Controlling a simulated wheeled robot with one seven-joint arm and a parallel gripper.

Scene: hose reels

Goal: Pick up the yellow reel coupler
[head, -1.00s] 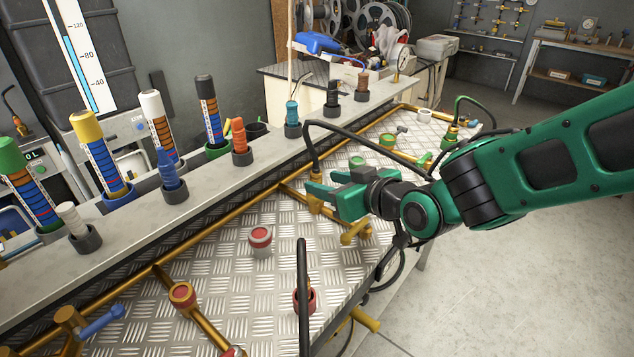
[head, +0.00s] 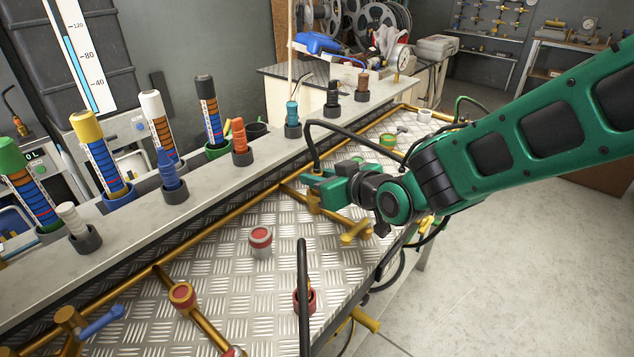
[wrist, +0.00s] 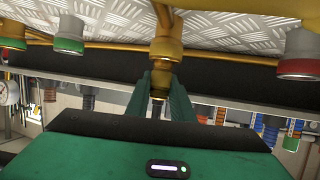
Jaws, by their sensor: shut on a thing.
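My gripper (head: 313,186) is at the brass pipework on the tread-plate bench. Its green fingers are shut on the yellow reel coupler (wrist: 158,85), which looks dark and brassy between them in the wrist view. The fingers hide much of the coupler in the head view. A black hose (head: 311,135) arches down to it. The coupler is in line with a yellow brass port (wrist: 166,48), which also shows just below the fingers in the head view (head: 314,203). I cannot tell whether coupler and port are still joined.
A yellow lever (head: 354,234) sits close below my gripper. A red-topped cylinder (head: 260,240) stands on the plate to the left. A black hose (head: 302,270) rises from a red-ringed port in front. Coloured couplers, such as the orange one (head: 238,138), line the grey ledge.

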